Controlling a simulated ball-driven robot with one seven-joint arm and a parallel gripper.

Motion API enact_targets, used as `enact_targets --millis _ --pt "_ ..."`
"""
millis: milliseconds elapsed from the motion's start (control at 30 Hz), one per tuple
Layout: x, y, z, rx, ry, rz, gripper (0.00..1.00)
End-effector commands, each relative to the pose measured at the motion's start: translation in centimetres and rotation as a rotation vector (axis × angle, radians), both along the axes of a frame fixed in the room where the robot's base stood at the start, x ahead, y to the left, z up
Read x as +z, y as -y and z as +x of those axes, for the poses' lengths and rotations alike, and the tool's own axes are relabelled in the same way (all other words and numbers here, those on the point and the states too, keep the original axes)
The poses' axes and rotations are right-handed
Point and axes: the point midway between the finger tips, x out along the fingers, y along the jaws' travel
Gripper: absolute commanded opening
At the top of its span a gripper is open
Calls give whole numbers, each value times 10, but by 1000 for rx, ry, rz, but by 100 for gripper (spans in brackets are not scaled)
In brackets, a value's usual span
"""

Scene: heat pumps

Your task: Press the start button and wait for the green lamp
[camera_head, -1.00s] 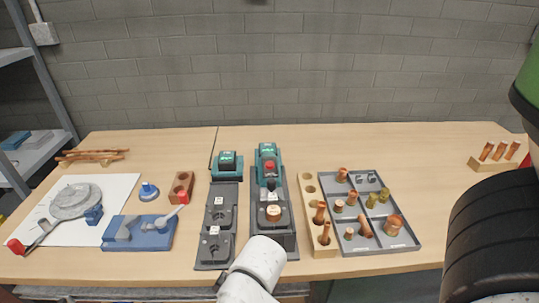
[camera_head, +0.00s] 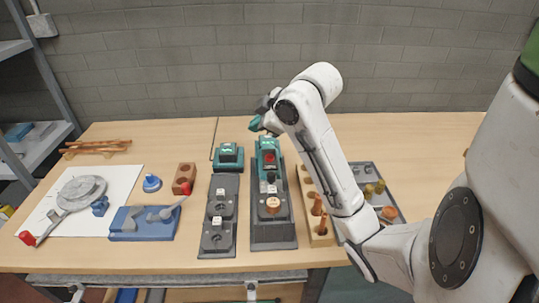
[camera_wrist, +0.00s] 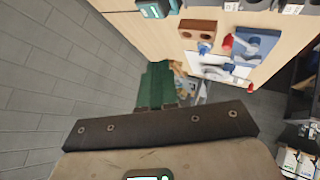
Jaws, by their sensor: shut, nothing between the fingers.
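A dark station (camera_head: 272,231) with a teal head (camera_head: 267,144) stands mid-table. It carries a red button or cap (camera_head: 269,158) and a round copper-coloured part (camera_head: 272,204) in its front socket. I cannot tell which part is the start button, and no lamp can be made out as lit green. My gripper (camera_head: 258,122) is raised near the teal head, in front of the wall in the picture. It is shut and empty; contact with the station cannot be made out. In the wrist view a dark bar fills the lower part.
A second dark station (camera_head: 218,244) with a teal unit (camera_head: 228,157) stands to the left. A blue fixture (camera_head: 128,235) and a brown block (camera_head: 184,178) are further left. My arm partly hides a wooden rack (camera_head: 320,238) and a grey parts tray (camera_head: 361,169).

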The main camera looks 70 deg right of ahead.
Motion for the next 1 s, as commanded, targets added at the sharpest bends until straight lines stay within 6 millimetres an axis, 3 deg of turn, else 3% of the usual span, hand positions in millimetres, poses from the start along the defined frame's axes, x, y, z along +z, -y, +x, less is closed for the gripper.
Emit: enact_targets --millis 67,200,633,1000 --pt "6 14 -14 -5 -25 -35 0" --pt "10 24 -26 -1 -50 -62 0" --pt "9 25 -27 0 -54 -66 0" --pt "-20 26 -28 -2 -53 -65 0"
